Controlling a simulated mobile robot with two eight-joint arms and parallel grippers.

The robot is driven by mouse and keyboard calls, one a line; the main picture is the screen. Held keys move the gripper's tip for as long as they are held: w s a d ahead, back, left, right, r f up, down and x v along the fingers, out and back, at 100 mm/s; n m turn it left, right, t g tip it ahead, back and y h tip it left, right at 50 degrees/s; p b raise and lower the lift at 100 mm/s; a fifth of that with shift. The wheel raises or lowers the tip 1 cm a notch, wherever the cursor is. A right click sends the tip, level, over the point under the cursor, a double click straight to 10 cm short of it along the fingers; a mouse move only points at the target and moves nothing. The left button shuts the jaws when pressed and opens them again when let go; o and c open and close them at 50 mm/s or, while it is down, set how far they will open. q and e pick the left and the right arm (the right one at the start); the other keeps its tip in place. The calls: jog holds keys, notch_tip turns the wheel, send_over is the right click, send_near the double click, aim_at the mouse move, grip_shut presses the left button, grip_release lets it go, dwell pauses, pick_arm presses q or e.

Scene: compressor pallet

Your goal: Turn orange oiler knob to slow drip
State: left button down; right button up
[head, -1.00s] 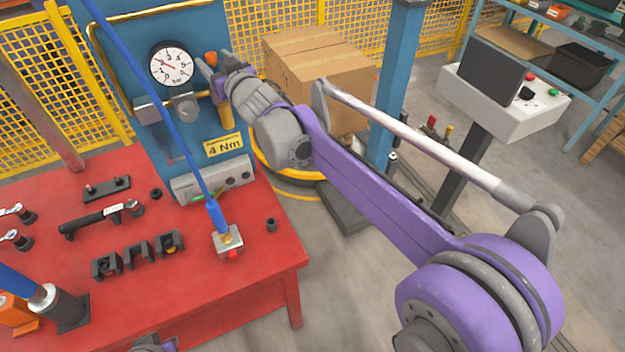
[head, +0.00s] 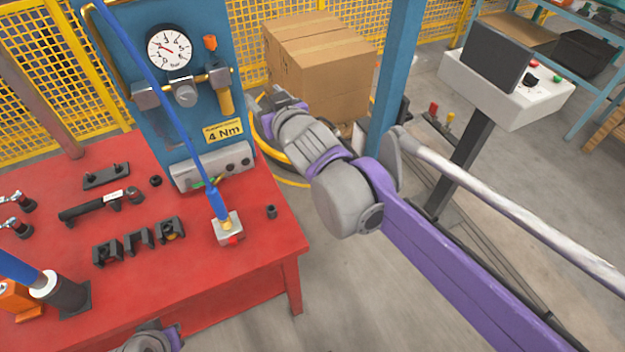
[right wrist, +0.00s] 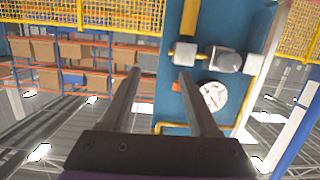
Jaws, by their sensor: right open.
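The orange oiler knob (head: 210,42) shows on the blue panel (head: 190,18), above the oiler's metal block (head: 218,77) and its yellow bowl (head: 225,102). My right gripper (head: 272,97) is open and empty, to the right of and below the knob in the head view, apart from it. In the right wrist view the panel appears upside down, and the orange knob (right wrist: 176,86) shows beside the right-hand finger, which partly covers it. My left gripper (head: 158,340) is only partly in view at the bottom edge; its fingers cannot be made out.
A round gauge (head: 169,48) and a grey regulator (head: 184,92) sit left of the oiler. A blue hose (head: 165,95) runs diagonally across the panel. Cardboard boxes (head: 320,70) and a blue post (head: 393,90) stand right of the panel. The red table (head: 250,255) holds tools.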

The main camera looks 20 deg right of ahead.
jog(key=s+d+f+g, duration=0.2)
jog(key=s+f, duration=0.4)
jog(key=f, duration=0.1)
jog(key=s+d+f+m+g+h, duration=0.1)
jog(key=s+d+f+g, duration=0.1)
jog(key=s+f, duration=0.5)
jog(key=shift+s+g+h+p, duration=0.3)
jog(key=shift+g+p, duration=0.1)
jog(key=shift+g, duration=0.4)
